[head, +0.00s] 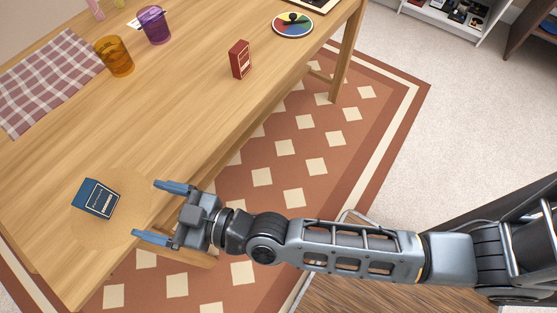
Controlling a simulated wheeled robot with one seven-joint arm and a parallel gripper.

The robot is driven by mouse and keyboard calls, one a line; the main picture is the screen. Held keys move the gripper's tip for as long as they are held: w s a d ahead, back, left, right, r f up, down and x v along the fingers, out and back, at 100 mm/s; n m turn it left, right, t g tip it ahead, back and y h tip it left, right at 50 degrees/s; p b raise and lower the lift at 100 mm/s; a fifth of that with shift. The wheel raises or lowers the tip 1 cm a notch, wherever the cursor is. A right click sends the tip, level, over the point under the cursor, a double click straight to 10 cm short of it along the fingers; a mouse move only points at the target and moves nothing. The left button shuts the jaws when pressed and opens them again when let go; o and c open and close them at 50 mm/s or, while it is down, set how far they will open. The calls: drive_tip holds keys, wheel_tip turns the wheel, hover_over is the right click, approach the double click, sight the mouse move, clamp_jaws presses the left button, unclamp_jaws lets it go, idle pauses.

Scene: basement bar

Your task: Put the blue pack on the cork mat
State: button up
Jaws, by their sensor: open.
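The blue pack (96,198), a small dark blue box with a pale label, is at the near left of the wooden table. A round tan cork mat (132,204), close in colour to the wood, shows beside and under the pack's right part. The pack overlaps the mat's left part in the picture; how fully it rests on it is hard to tell. My gripper (149,210) is open and empty, to the right of the pack, at the mat's right edge in the picture. Its blue fingers point left towards the pack, apart from it.
On the wooden table (175,115) stand a red pack (240,60), an amber glass (115,56) and a purple glass (154,25). A checked cloth (50,80) lies at the left, a colourful disc (293,24) at the far end. The table's middle is clear.

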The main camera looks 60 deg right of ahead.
drive_tip(key=s+d+m+h, duration=0.1)
drive_tip(key=s+d+h, duration=0.1)
drive_tip(key=s+d, duration=0.7)
drive_tip(key=s+d+r+m+g+h, duration=0.1)
drive_tip(key=s+d+r, duration=0.3)
drive_tip(key=s, duration=0.5)
drive_tip(key=s+d+r+m+g+h, duration=0.1)
drive_tip(key=s+d+r+h, duration=0.2)
drive_tip(key=s+r, duration=0.4)
drive_tip(key=s+d, duration=0.1)
drive_tip(key=s, duration=0.2)
drive_tip(key=shift+s+d+r+m, duration=0.15)
drive_tip(key=shift+d+r+m, duration=0.05)
drive_tip(key=shift+r+m, duration=0.2)
drive_tip(key=shift+d, duration=0.1)
